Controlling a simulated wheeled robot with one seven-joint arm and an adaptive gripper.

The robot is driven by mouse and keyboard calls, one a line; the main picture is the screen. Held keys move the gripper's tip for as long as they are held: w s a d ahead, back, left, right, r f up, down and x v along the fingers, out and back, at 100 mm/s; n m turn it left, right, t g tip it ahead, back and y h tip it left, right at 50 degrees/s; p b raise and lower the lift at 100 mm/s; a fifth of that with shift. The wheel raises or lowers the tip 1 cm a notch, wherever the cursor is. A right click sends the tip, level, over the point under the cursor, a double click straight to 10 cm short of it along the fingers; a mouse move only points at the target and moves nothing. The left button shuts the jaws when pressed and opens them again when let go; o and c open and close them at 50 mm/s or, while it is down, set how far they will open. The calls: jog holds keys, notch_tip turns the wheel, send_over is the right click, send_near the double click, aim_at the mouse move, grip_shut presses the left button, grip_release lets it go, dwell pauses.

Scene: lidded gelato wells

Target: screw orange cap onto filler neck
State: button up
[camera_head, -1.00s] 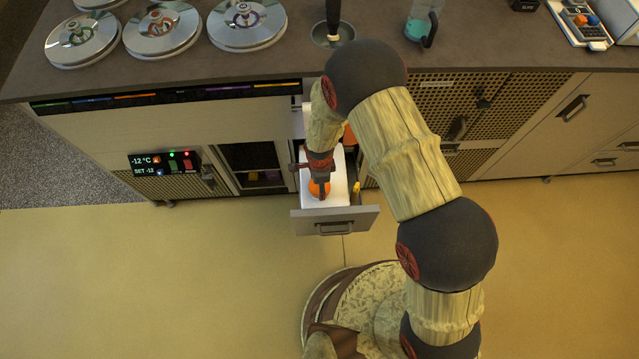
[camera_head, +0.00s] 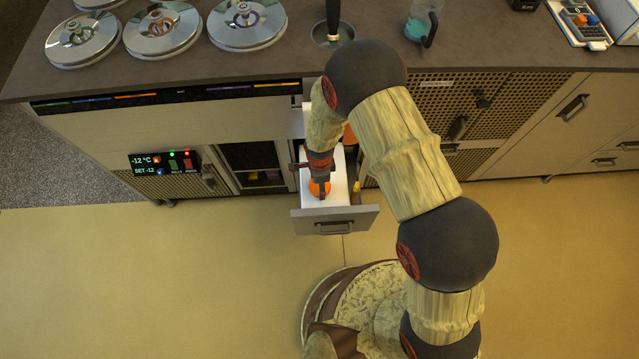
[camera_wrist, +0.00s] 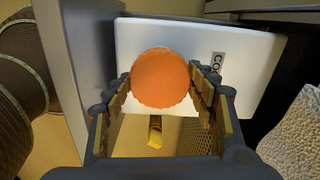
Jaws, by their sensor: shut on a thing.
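The orange cap (camera_wrist: 160,78) is round with a ridged edge. It also shows in the head view (camera_head: 318,187) beneath my gripper. My gripper (camera_wrist: 160,84) is shut on the cap, with one finger on each side of it. The cap sits over a white box-like container (camera_wrist: 240,62) that stands in the open drawer; the container's top also shows in the head view (camera_head: 338,185). The filler neck is hidden under the cap, so I cannot tell how far the cap is seated on it.
The pulled-out drawer's front (camera_head: 335,221) stands close to my gripper. A yellow object (camera_wrist: 155,132) lies beside the container. The counter above carries lidded wells (camera_head: 247,22), and a display panel (camera_head: 164,163) is on the cabinet at left. The floor at left is clear.

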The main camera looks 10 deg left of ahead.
jog(key=shift+f+b, duration=1.1)
jog(key=shift+f, duration=0.7)
jog(key=m, duration=0.6)
jog(key=shift+m, duration=0.4)
jog(key=m, duration=0.7)
jog(key=shift+w+r, duration=0.1)
jog(key=o, duration=1.4)
